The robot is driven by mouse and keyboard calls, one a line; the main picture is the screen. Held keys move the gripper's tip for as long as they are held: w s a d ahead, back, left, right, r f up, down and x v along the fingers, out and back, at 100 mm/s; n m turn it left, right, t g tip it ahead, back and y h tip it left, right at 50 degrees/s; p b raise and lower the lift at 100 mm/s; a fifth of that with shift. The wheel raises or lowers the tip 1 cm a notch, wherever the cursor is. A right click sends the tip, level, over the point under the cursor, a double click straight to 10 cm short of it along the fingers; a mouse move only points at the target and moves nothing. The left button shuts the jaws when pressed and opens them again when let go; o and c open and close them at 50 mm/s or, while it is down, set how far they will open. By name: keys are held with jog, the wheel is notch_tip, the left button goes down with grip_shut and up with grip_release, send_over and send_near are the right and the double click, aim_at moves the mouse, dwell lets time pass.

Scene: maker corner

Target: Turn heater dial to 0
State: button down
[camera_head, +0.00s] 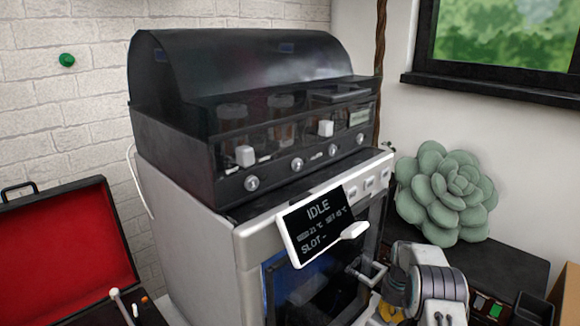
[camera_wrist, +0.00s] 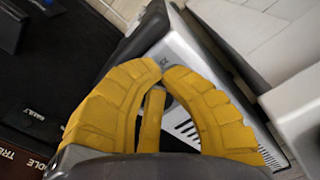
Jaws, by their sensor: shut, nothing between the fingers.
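My gripper shows at the bottom right of the head view (camera_head: 388,300), partly hidden by my grey arm link. In the wrist view its yellow fingers (camera_wrist: 161,73) are shut, tips together, with nothing between them. A tilted display panel (camera_head: 318,226) reading "IDLE", temperatures and "SLOT -" sits on the oven front. A white knob-like piece (camera_head: 354,230) is at its lower right corner. I cannot tell which is the heater dial. My gripper is apart from the display, below and right of it.
An open red-lined case (camera_head: 65,240) stands at the left. A grey-green succulent (camera_head: 445,192) sits on a dark surface at the right. The oven's bar handle (camera_head: 367,272) sticks out near my gripper. In the wrist view, a silver vented body (camera_wrist: 185,60) lies behind the fingers.

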jog(key=shift+w+f, duration=0.1)
jog(key=shift+f, duration=0.1)
jog(key=shift+d, duration=0.4)
dwell(0.3)
jog(key=shift+d, duration=0.15)
jog(key=shift+w+d, duration=0.1)
jog(key=shift+d, duration=0.1)
jog(key=shift+w+d, duration=0.25)
jog(key=shift+d, duration=0.2)
dwell(0.4)
jog(key=shift+s+d, duration=0.25)
jog(key=shift+s, duration=0.1)
jog(key=shift+a+r+p, duration=0.2)
jog(key=shift+r+p, duration=1.95)
jog(key=shift+r, duration=1)
